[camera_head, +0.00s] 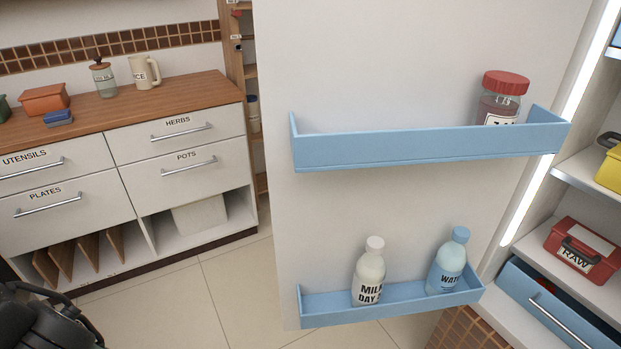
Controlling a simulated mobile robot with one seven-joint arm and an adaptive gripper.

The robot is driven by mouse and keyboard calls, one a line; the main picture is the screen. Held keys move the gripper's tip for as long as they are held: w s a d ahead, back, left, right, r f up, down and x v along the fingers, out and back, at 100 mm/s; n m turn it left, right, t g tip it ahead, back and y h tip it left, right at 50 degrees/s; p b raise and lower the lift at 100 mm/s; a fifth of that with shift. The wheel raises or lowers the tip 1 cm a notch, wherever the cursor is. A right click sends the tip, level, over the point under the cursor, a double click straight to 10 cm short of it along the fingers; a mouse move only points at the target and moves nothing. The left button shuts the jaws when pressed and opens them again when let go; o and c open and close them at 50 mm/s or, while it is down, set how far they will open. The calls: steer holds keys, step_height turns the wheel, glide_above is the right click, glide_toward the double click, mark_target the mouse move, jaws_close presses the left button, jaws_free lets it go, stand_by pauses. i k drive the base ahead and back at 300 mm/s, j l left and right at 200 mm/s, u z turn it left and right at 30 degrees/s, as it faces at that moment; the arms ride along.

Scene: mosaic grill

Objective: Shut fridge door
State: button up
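The fridge door (400,215) stands wide open in the middle of the head camera view, with its inner face toward me. Its upper blue shelf (430,148) holds a jar with a red lid (502,98). Its lower blue shelf (400,307) holds a white milk bottle (369,275) and a blue water bottle (447,264), both upright. The fridge interior (575,185) shows at the right edge, with a lit strip along its side. A dark part of my arm (45,320) shows at the lower left, apart from the door. I cannot make out my gripper's fingertips.
Inside the fridge are a red RAW box (582,252), a yellow box (609,170) and a blue drawer (560,308). A wooden-topped drawer counter (130,108) stands at the left. Bare tiled floor (225,290) lies between the counter and the door.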

mark_target(367, 107)
steer(key=i+j+u, duration=0.15)
steer(key=j+u, duration=0.25)
steer(key=i+j+u, duration=0.15)
steer(key=u, duration=0.25)
steer(key=i+j+u, duration=0.15)
steer(key=u, duration=0.25)
steer(key=i+z, duration=0.25)
steer(key=i, duration=0.2)
steer(key=i+j+z, duration=0.2)
steer(key=i, duration=0.3)
steer(key=i+j+z, duration=0.1)
steer(key=i+z, duration=0.15)
steer(key=i, duration=0.2)
steer(key=i+j+z, duration=0.1)
steer(key=z, duration=0.35)
steer(key=i+j+z, duration=0.15)
steer(key=z, duration=0.3)
steer(key=i+j+z, duration=0.1)
steer(key=z, duration=0.35)
steer(key=j+z, duration=0.55)
steer(key=z, duration=0.3)
steer(key=j+z, duration=0.25)
steer(key=z, duration=0.2)
steer(key=j+z, duration=0.25)
steer(key=z, duration=0.2)
steer(key=j+z, duration=0.2)
steer(key=z, duration=0.25)
steer(key=k+j+z, duration=0.2)
steer(key=k, duration=0.2)
